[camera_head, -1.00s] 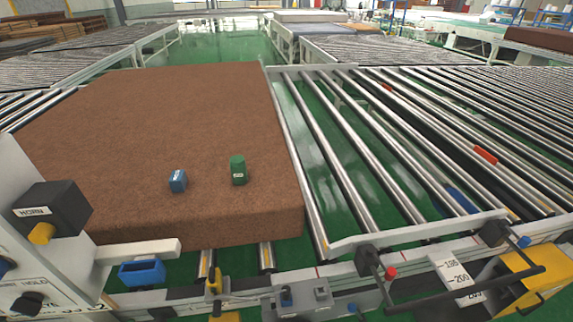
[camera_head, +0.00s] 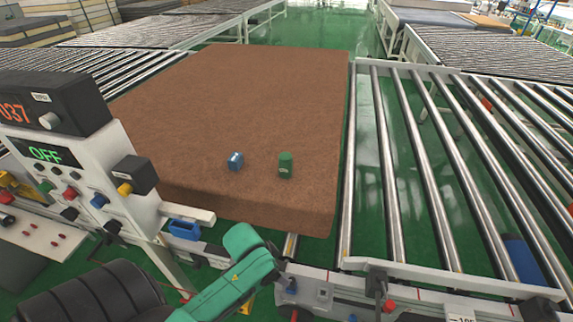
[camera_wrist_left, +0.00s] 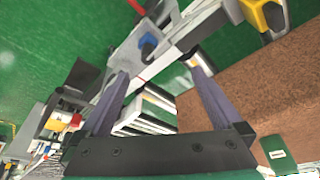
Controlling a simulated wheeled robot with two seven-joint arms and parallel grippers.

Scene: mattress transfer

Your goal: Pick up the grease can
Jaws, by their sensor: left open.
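A green can (camera_head: 285,165) with a small pale label stands upright on the brown mattress (camera_head: 250,85), near its front edge. A smaller blue item (camera_head: 236,161) with a pale label stands to its left, apart from it. I cannot read either label, so I cannot confirm which is the grease can. My left arm comes in at the bottom of the head view, in front of the mattress. My left gripper (camera_wrist_left: 160,85) is open and empty in the left wrist view. There, a labelled green object (camera_wrist_left: 275,151) shows beside the mattress surface, right of the fingers. My right gripper is not seen.
A control panel (camera_head: 75,165) with knobs and buttons stands at the left, beside the mattress. A frame rail (camera_head: 430,277) with fittings runs along the front. Roller conveyors (camera_head: 455,165) lie to the right. The mattress top around the two items is clear.

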